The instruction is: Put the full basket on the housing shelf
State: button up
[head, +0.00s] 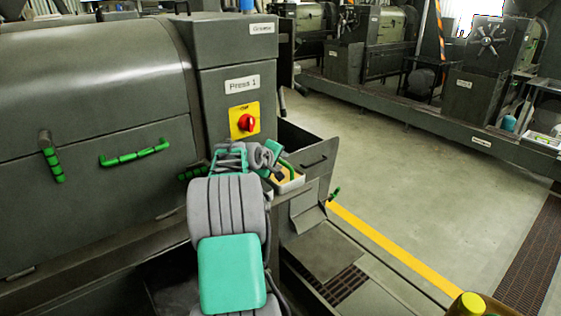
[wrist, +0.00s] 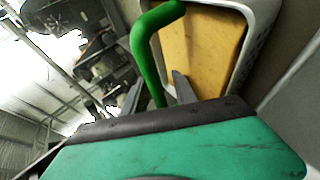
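The basket (head: 288,186) is a white container with a yellow mass in it and a green handle. It is at the right side of Press 1, at the level of a small ledge (head: 302,198); my arm hides part of it, so I cannot tell what it rests on. In the wrist view the basket's white rim (wrist: 262,12), yellow contents (wrist: 205,45) and green handle (wrist: 147,55) are close. My gripper (wrist: 158,85) has its fingers apart, one on each side of the handle, with a small gap showing on one side. In the head view my gripper (head: 270,158) is at the basket.
Press 1 (head: 228,85) has a red switch (head: 246,122) on its front and green handles (head: 135,153) on its cover. A dark open bin (head: 305,148) is behind the basket. A clear floor (head: 420,170) with a yellow line (head: 395,255) lies to the right.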

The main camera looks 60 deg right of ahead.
jog(key=shift+a+r, duration=0.3)
jog(key=b+v, duration=0.2)
jog(key=v, duration=0.9)
jog(key=shift+a, duration=0.15)
